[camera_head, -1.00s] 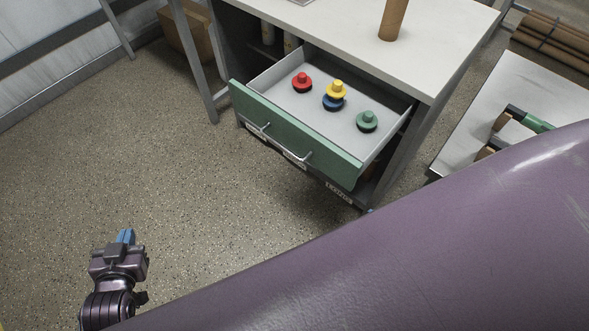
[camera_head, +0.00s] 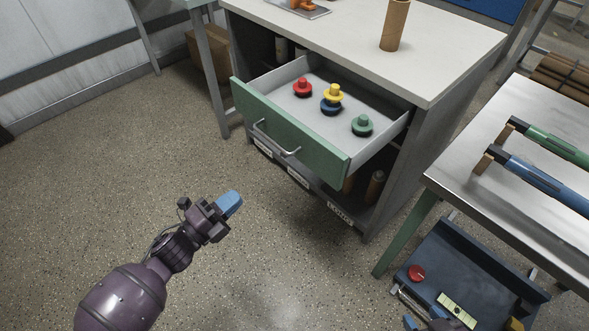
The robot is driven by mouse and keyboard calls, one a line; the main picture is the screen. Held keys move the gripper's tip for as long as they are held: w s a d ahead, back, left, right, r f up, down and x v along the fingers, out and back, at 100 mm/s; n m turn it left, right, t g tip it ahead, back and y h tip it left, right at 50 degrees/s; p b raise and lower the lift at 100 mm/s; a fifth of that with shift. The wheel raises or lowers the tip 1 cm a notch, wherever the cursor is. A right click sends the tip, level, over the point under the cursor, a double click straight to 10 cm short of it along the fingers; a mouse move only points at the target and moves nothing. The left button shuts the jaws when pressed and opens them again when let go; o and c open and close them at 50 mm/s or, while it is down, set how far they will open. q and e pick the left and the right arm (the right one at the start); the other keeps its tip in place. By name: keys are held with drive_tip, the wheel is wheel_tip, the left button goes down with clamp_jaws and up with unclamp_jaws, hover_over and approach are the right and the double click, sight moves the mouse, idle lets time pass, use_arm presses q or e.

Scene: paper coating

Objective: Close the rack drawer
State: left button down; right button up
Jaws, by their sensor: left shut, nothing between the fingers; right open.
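The rack drawer (camera_head: 290,132) is pulled out of the grey-white cabinet (camera_head: 430,85), with its green front facing the lower left. My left gripper (camera_head: 230,203), with blue fingertips, is shut and empty. It is over the floor in front of the drawer, below the front in the picture and apart from it. My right gripper is not in view.
A brown tube (camera_head: 394,25) stands on the cabinet top. A metal table (camera_head: 450,165) with green and blue-handled tools is at right, above a dark tray (camera_head: 480,260) of parts. Open shelves lie under the drawer. The floor at left is clear.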

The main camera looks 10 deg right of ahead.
use_arm(q)
drive_tip(key=b+x, duration=0.1)
drive_tip(key=x, duration=1.3)
drive_tip(key=shift+w+m+b, duration=0.2)
drive_tip(key=shift+m+b, duration=0.1)
use_arm(e)
drive_tip(key=shift+w+a+f, duration=0.2)
drive_tip(key=shift+w+f, duration=0.05)
drive_tip(key=shift+f, duration=0.5)
use_arm(q)
drive_tip(key=shift+a, duration=0.1)
